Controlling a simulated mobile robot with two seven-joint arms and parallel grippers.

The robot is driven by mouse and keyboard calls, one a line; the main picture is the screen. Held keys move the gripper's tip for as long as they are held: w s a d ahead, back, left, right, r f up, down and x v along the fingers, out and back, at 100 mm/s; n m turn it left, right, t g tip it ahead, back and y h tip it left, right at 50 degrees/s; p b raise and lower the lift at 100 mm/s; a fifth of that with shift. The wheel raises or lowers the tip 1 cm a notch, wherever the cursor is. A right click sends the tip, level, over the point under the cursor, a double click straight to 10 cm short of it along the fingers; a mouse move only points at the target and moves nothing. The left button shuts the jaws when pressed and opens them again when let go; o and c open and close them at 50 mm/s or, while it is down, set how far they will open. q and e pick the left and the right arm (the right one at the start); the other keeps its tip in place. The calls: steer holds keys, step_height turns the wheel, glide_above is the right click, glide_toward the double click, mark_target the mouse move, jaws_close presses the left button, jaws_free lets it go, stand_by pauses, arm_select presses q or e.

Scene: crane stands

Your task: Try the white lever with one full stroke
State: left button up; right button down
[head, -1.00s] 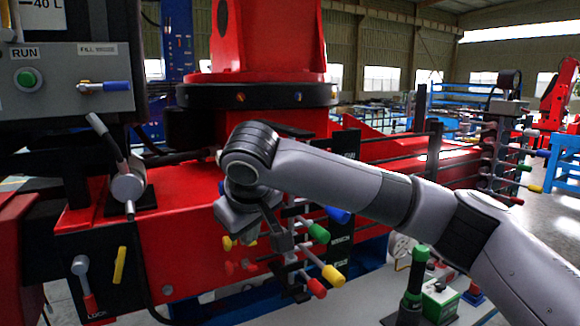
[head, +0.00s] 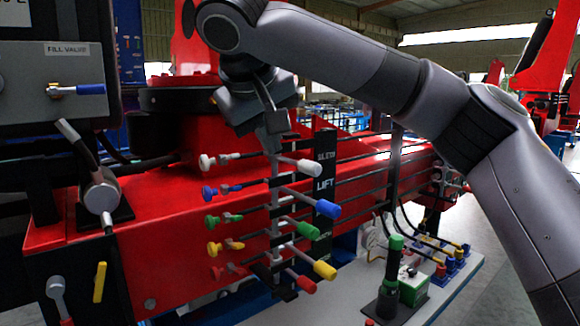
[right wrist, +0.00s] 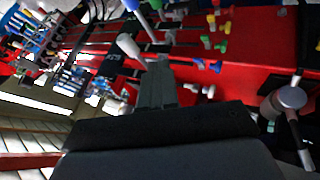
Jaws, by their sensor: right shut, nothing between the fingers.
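The white lever (head: 303,166) is the top one in a stack of colored levers on the red machine, and its rod sticks out toward the right. It also shows in the right wrist view (right wrist: 128,45), just left of the fingertips. My right gripper (head: 274,138) is shut and empty. It points down just above and left of the white knob, close to the lever's rod. In the right wrist view its closed fingers (right wrist: 157,75) are near the lever; I cannot tell whether they touch it. My left gripper is not in view.
Below the white lever are the blue (head: 326,210), green (head: 306,230), yellow (head: 324,270) and red (head: 304,284) levers, close together. A black label plate (head: 325,185) stands behind them. A green-topped black handle (head: 392,270) stands on the grey surface at lower right.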

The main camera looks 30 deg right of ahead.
mark_target(297, 166)
steer(key=shift+d, duration=0.15)
steer(key=w+d+f, duration=0.1)
steer(key=d+f, duration=0.1)
steer(key=w+d+f, duration=0.2)
steer(key=d, duration=0.1)
steer(key=w+d+f, duration=0.1)
steer(key=d+f, duration=0.2)
steer(key=shift+w+d, duration=0.15)
steer(key=shift+w, duration=0.2)
steer(key=shift+r, duration=0.1)
stand_by(0.4)
steer(key=shift+w+d, duration=0.1)
steer(key=shift+w, duration=0.05)
